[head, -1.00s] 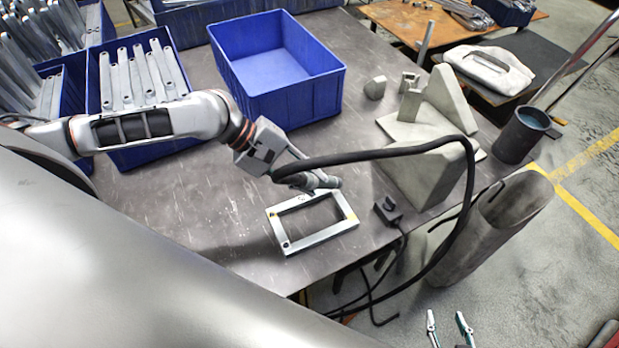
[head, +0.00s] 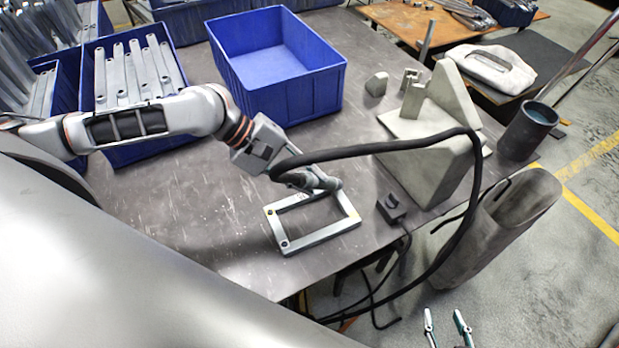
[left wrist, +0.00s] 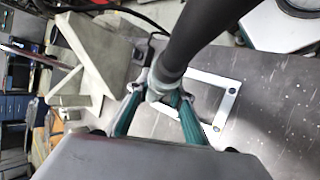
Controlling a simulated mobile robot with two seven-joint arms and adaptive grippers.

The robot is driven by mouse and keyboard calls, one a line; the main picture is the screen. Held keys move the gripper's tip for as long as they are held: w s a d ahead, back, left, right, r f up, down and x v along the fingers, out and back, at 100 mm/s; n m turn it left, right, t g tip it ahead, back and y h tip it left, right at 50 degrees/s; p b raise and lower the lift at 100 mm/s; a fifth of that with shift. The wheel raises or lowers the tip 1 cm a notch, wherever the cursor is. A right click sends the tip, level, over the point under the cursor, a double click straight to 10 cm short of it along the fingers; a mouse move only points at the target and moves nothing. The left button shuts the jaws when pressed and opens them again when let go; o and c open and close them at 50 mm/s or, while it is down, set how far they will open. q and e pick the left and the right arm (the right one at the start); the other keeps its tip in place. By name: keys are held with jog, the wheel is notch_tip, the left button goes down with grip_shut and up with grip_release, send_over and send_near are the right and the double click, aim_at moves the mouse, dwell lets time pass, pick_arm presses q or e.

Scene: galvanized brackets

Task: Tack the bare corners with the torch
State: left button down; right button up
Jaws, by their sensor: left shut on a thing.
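A flat rectangular metal bracket frame (head: 318,236) lies on the steel table near its front edge. It also shows in the left wrist view (left wrist: 232,92). My left gripper (head: 300,178) is shut on the torch, above the far side of the frame. The torch (head: 322,181) has a grey body, and its nozzle end is at or just above the frame's far right corner; I cannot tell whether they touch. In the left wrist view the torch's dark hose (left wrist: 192,35) hides part of the frame. My right gripper (head: 447,322) is open and empty, low beyond the table's front edge.
The hose loops right past a grey angled block fixture (head: 432,165) and a small dark box (head: 391,208). A blue bin (head: 285,95) stands behind, and a bin of metal bars (head: 130,125) at left. A dark cup (head: 527,130) stands at the right corner.

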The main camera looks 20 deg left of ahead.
pick_arm(q)
jog(key=shift+w+p, duration=0.1)
jog(key=shift+p, duration=0.45)
dwell(0.4)
jog(key=shift+f+p, duration=0.3)
jog(key=shift+p, duration=0.05)
dwell(1.5)
dwell(0.5)
notch_tip(320, 180, up, 2)
jog(key=p, duration=0.4)
jog(key=shift+r, duration=2.05)
